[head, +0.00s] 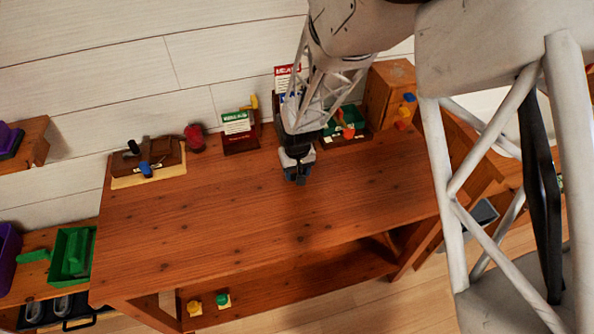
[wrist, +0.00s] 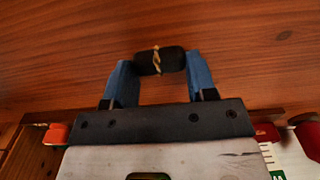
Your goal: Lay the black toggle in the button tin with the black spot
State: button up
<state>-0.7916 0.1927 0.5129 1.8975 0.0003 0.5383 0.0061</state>
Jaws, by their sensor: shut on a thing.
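My gripper (head: 297,174) is above the bench top, right of its middle in the head view. In the wrist view its two blue fingers (wrist: 158,62) are shut on the black toggle (wrist: 160,54), a short dark cylinder with a pale twisted cord round its middle. The toggle lies crosswise between the fingertips, with wood beyond it. I cannot make out the toggle in the head view. I cannot pick out a button tin with a black spot; my arm hides part of the bench's back edge.
The wooden bench (head: 230,225) is clear in the middle and front. Along its back stand a brown block with black and blue pieces (head: 162,153), a red object (head: 195,137), a green-and-white card (head: 237,122), a green box (head: 352,117) and a wooden cabinet (head: 387,90).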

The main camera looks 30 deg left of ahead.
aim_at(297, 173)
jog(key=shift+f, duration=0.15)
jog(key=o, duration=0.9)
notch_tip(297, 173, up, 12)
jog(key=shift+r, duration=0.2)
dwell(0.3)
jog(key=shift+d, duration=0.1)
dwell(0.7)
